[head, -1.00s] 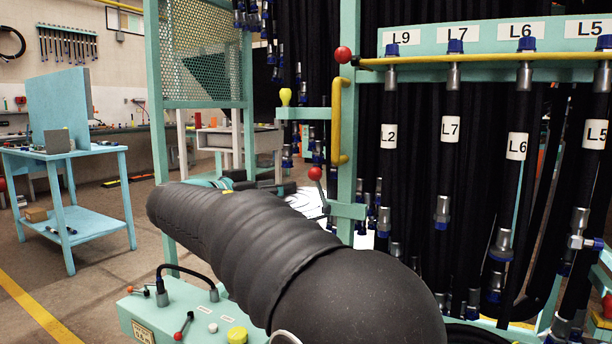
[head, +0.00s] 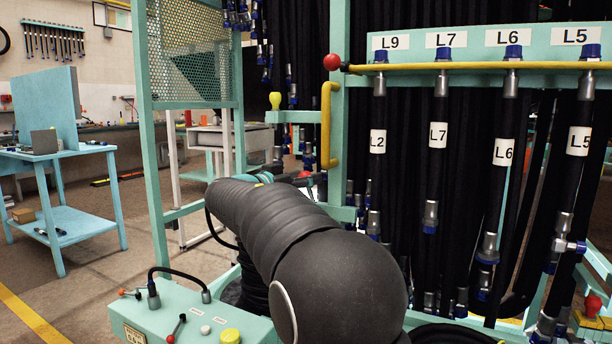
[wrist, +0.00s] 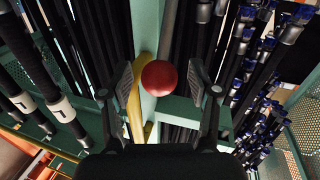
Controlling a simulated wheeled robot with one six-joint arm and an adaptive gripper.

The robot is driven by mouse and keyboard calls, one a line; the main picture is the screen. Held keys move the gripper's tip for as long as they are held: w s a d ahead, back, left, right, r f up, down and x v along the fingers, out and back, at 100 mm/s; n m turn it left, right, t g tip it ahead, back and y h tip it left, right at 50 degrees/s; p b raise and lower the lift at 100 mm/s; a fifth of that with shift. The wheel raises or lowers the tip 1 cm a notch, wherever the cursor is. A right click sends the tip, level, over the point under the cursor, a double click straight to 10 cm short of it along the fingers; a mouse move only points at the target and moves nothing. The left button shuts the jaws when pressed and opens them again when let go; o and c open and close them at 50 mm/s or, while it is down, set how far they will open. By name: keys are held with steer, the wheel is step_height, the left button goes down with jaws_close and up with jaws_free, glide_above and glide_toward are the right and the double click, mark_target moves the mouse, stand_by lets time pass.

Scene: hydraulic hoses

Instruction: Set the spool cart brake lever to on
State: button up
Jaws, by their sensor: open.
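A lever with a red ball knob (head: 305,174) stands by the teal post of the hose rack in the head view. Its rod is hidden there behind my arm and gripper. In the wrist view a red ball knob (wrist: 160,78) sits between my two fingers, nearer the middle than either fingertip, with gaps on both sides. My gripper (wrist: 160,88) is open around the line of the knob. I cannot tell how deep the knob is between the fingers. In the head view my gripper (head: 292,184) is small and mostly hidden at the arm's far end. No on or off marking is readable.
A yellow handle (head: 326,125) and a yellow bar with another red ball (head: 332,62) are close above the lever. Labelled black hoses (head: 437,180) hang at the right. A teal control box (head: 190,322) stands low in front. Floor is free at the left.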

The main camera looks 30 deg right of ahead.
steer(key=shift+w+d, duration=0.15)
steer(key=shift+d, duration=0.25)
